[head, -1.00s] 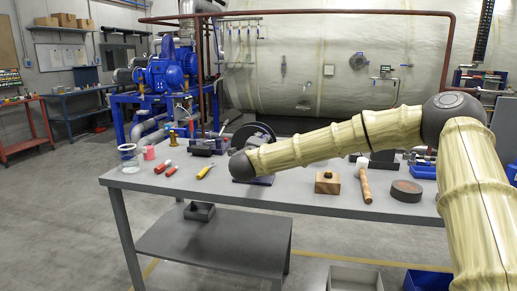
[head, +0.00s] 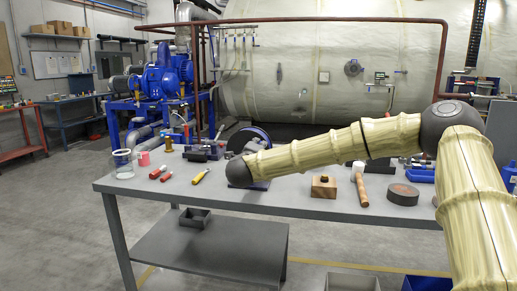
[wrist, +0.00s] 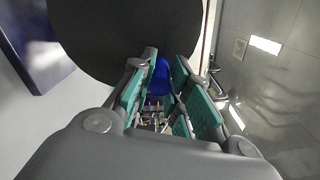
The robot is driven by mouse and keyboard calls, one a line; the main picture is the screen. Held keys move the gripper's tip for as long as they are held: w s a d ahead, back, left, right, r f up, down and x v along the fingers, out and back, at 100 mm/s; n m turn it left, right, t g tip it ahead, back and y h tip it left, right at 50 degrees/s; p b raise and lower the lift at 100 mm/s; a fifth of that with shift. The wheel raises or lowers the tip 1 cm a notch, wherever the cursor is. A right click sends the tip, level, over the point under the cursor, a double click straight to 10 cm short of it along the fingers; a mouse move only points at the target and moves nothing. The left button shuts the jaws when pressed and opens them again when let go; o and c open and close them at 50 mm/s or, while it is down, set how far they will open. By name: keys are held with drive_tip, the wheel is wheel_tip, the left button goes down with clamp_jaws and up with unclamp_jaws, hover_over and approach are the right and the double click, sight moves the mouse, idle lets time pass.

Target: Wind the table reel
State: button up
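The table reel (head: 252,137) stands on the grey table, partly hidden behind my arm. In the head view it shows as a dark disc with a blue edge. In the wrist view its large dark round flange (wrist: 125,35) fills the upper part. A small bright blue piece (wrist: 161,78) shows between my fingers, perhaps the reel's handle. My gripper (wrist: 160,85) has its teal-padded fingers apart on either side of this piece. I cannot tell whether the pads touch it. My arm hides the gripper in the head view.
The table (head: 270,195) also holds a glass jar (head: 122,164), a yellow-handled tool (head: 201,176), a wooden block (head: 324,187), a mallet (head: 361,188) and a dark round disc (head: 403,194). A grey vise-like device (head: 203,151) stands left of the reel.

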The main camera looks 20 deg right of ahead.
drive_tip(key=shift+o, duration=0.5)
drive_tip(key=shift+s, duration=0.15)
drive_tip(key=v, duration=1.1)
drive_tip(key=shift+s+a, duration=0.25)
drive_tip(key=shift+s, duration=0.05)
